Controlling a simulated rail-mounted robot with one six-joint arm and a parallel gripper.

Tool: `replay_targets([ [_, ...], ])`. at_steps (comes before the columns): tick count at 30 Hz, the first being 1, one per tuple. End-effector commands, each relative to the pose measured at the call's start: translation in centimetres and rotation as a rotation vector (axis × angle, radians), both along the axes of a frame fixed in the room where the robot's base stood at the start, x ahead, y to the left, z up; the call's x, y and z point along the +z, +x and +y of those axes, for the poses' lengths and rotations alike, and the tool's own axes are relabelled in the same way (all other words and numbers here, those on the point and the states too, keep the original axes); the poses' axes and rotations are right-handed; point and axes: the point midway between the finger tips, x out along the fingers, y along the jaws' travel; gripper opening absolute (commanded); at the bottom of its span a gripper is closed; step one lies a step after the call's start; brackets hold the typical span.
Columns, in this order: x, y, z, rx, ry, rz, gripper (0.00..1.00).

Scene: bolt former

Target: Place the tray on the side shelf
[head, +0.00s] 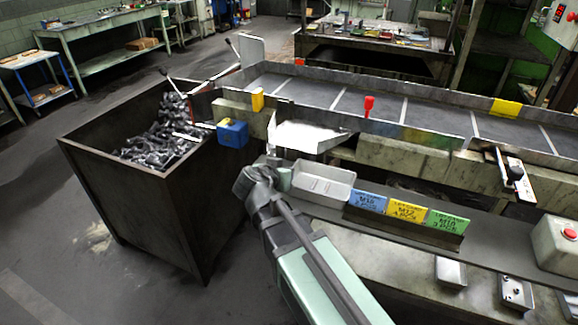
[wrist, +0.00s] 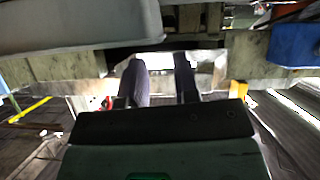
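A light grey metal tray (head: 322,186) stands upright at the left end of a long grey shelf (head: 500,258) along the side of the machine. The tray looks empty. My gripper (head: 275,170) is just left of the tray, partly hidden behind my own wrist in the head view. In the wrist view, my gripper (wrist: 160,75) shows two dark fingers apart with nothing held between them. The tray's grey wall (wrist: 80,25) fills the upper left there, beside the fingers. I cannot tell whether a finger touches it.
Blue, yellow and green label cards (head: 405,212) stand on the shelf right of the tray. A blue box (head: 232,133) and a metal chute (head: 305,135) are near my gripper. A large bin (head: 150,170) of metal parts stands left. A red-button box (head: 556,243) sits at right.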

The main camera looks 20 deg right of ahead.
Motion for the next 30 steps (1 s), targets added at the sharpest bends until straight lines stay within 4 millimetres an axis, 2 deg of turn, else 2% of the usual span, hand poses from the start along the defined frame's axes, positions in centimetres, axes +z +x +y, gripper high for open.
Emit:
replay_targets([
  [1, 1.5, -1.2, 0.9, 0.004, 0.000, 0.000, 0.28],
  [6, 3.2, -3.7, 3.2, 0.004, 0.000, 0.000, 0.28],
  [14, 3.4, -4.8, 4.2, -0.001, 0.001, 0.007, 0.28],
  [17, 1.7, -5.9, 2.5, -0.011, 0.021, 0.147, 0.28],
  [19, -0.8, -8.1, 0.7, 0.013, 0.074, 0.371, 0.28],
  [21, -3.2, -10.8, -0.3, 0.110, 0.172, 0.625, 0.28],
  [25, -5.4, -14.8, 0.2, 0.407, 0.369, 0.926, 0.28],
  [27, -5.5, -15.7, 0.7, 0.526, 0.429, 0.981, 0.28],
  [29, -5.6, -16.0, 0.9, 0.571, 0.448, 0.998, 0.28],
  [30, -5.5, -16.0, 1.0, 0.580, 0.450, 1.000, 0.22],
])
